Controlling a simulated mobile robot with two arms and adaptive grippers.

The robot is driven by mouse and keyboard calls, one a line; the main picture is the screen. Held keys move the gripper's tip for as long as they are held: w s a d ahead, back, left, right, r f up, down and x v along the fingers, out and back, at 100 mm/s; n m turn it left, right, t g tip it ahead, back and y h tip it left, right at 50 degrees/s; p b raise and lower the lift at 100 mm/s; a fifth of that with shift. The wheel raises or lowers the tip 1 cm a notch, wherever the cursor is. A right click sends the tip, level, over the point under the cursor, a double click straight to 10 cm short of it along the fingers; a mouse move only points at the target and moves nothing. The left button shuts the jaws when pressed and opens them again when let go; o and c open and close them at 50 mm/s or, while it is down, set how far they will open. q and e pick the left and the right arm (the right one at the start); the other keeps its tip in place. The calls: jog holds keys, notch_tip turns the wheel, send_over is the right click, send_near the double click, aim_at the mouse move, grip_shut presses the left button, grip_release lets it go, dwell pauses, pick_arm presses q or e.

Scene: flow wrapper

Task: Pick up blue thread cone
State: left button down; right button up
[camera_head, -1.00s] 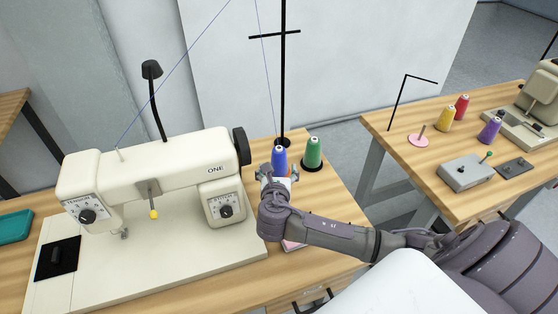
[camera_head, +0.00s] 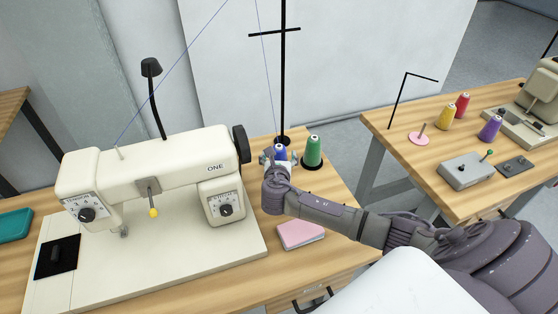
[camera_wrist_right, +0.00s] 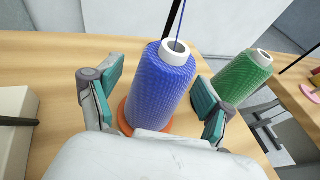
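The blue thread cone (camera_wrist_right: 162,88) stands upright on an orange-brown base (camera_wrist_right: 128,122) in the right wrist view. A blue thread rises from its top. In the head view only the upper part of the blue cone (camera_head: 280,151) shows above my right gripper (camera_head: 279,160). In the wrist view my right gripper (camera_wrist_right: 158,105) is open, with one teal-padded finger on each side of the cone. Gaps show between the pads and the cone, so it looks unheld. My left gripper is not in view.
A green thread cone (camera_head: 313,151) stands close to the right of the blue one. A black thread stand pole (camera_head: 284,70) rises behind. The sewing machine (camera_head: 160,180) is on the left. A pink book-like item (camera_head: 301,235) lies in front. Another table (camera_head: 450,185) is at right.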

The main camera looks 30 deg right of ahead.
jog(key=c, duration=1.2)
